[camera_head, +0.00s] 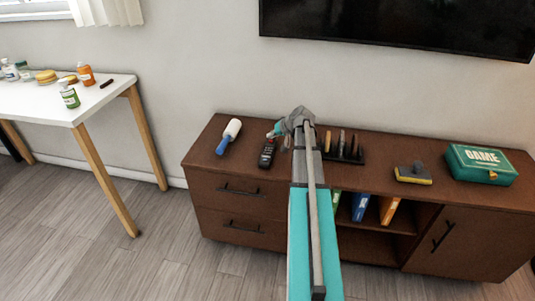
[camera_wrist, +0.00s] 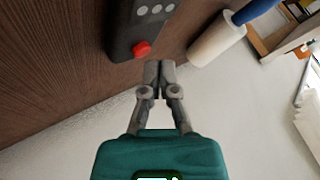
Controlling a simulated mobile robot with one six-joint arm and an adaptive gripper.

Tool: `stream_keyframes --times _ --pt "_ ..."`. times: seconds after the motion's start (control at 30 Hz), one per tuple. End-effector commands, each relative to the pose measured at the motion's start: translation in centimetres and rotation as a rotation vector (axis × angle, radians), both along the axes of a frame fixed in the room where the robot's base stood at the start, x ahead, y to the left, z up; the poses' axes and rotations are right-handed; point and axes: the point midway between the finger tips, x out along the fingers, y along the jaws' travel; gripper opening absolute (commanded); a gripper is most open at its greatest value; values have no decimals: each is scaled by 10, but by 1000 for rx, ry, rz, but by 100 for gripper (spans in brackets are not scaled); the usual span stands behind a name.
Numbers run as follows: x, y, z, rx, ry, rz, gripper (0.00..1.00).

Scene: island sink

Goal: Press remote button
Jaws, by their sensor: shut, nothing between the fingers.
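A dark remote (camera_head: 267,153) lies on the brown cabinet top in the head view, just left of my arm's end. In the wrist view the remote (camera_wrist: 133,22) is at the top, with a red button (camera_wrist: 142,48) at its near end and grey buttons above it. My gripper (camera_wrist: 158,66) is shut and empty. Its fingertips show just below and right of the red button; I cannot tell whether they touch the remote. In the head view my gripper (camera_head: 277,131) is small and partly hidden by my wrist.
A lint roller (camera_head: 229,136) with a blue handle lies left of the remote. A dark rack (camera_head: 343,150) stands right of my arm. A yellow-black brush (camera_head: 413,174) and green game box (camera_head: 481,164) are farther right. A white table (camera_head: 50,100) is at left.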

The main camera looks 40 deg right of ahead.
Motion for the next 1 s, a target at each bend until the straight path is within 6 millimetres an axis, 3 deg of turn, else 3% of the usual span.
stream_keyframes --times 1.0 --pt "0 1 -10 0 0 0 0"
